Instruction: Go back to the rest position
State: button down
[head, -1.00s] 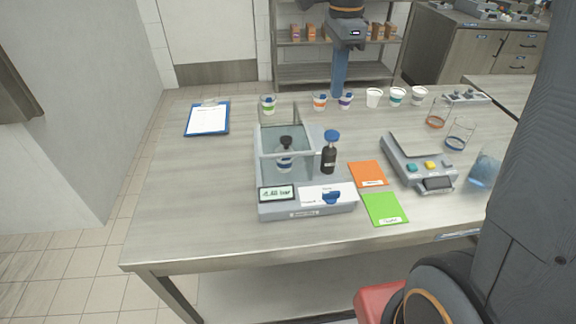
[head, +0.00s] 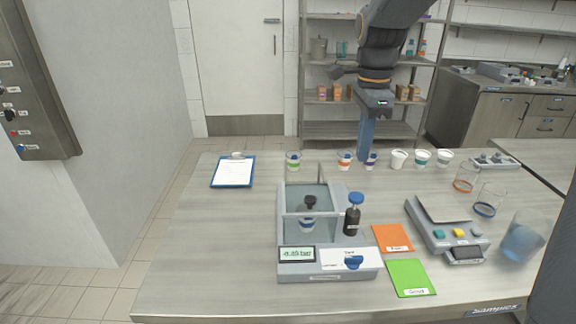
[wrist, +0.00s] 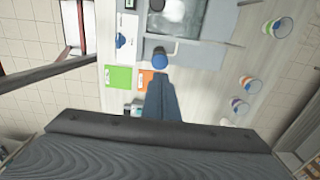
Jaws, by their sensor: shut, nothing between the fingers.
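My gripper (head: 364,158) hangs pointing down over the far side of the workbench in the head view, close to the purple-marked cup (head: 370,160). I cannot tell how high its tips are above the bench. Its two blue-grey fingers lie together with nothing between them. In the wrist view the shut fingers (wrist: 161,78) reach up the middle of the picture, their tips just below the blue cap of the dark bottle (wrist: 160,58) as seen from there. The dark bottle (head: 352,216) stands upright beside the weighing enclosure in the head view.
The grey device with a glass enclosure (head: 330,268) holds a cup. Orange (head: 393,238) and green (head: 410,278) cards, a scale (head: 440,228), glass beakers (head: 484,204) and a row of cups (head: 398,158) occupy the bench. Its left side is clear except for a clipboard (head: 233,171).

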jog(key=s+f+n+t+b, duration=0.1)
jog(key=s+f+n, duration=1.3)
jog(key=n, duration=0.4)
jog(key=shift+s+f+b, duration=0.35)
jog(key=shift+s, duration=0.15)
